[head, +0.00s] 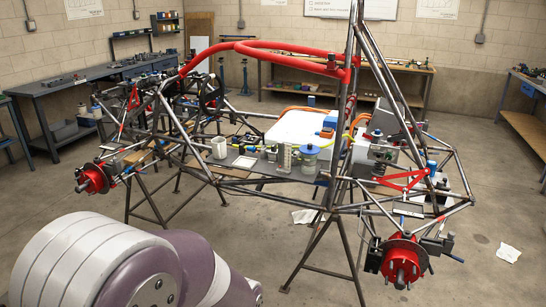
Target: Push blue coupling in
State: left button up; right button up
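A tube chassis with a red upper bar (290,58) stands on dark trestle legs in the middle of the head view. Several small blue parts are on or in it. A blue block (326,133) sits beside orange parts near the white box (295,129). A blue upright piece (431,166) is at the right side, close to red suspension arms (405,181). I cannot tell which of these is the blue coupling, or whether it is pushed in. A large grey and purple link of my own arm fills the lower left. Neither of my grippers shows.
Red wheel hubs stick out at the left (95,179) and front right (404,262). A blue-lidded jar (309,158) stands on the chassis floor. Workbenches (75,100) line the walls. Papers (508,252) lie on the concrete floor, which is mostly clear in front.

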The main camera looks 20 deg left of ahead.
aim_at(254, 149)
jog(key=i+j, duration=1.55)
jog(key=i+u, duration=0.05)
jog(key=i, duration=0.05)
